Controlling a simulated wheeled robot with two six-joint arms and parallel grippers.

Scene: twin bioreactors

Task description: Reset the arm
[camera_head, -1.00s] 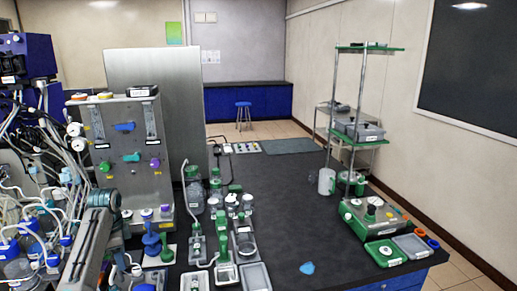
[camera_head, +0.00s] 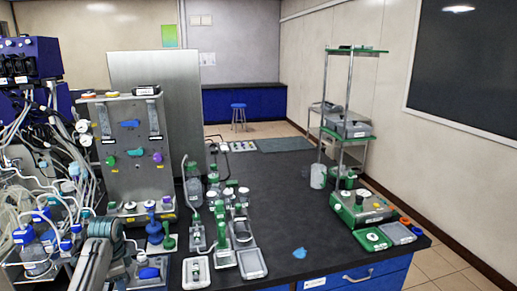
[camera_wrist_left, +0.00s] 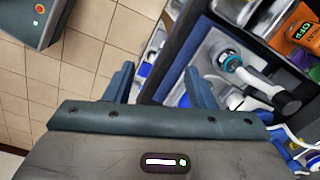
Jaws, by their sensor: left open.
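In the head view my left arm (camera_head: 97,255) comes in at the lower left, in front of the bench; its gripper cannot be made out there. In the left wrist view my left gripper (camera_wrist_left: 160,84) is open with nothing between its two blue-grey fingers. Beyond the fingers lie the tiled floor and a dark-edged surface with a teal-ringed fitting (camera_wrist_left: 231,62). My right arm and gripper do not show in either view.
A metal control panel (camera_head: 128,178) and tubed bottles (camera_head: 35,253) crowd the bench's left. Small green-and-white devices (camera_head: 222,235) stand mid-bench. A blue piece (camera_head: 299,253) lies near the front edge. A green-and-grey device (camera_head: 362,208) is at the right. The dark bench between is mostly clear.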

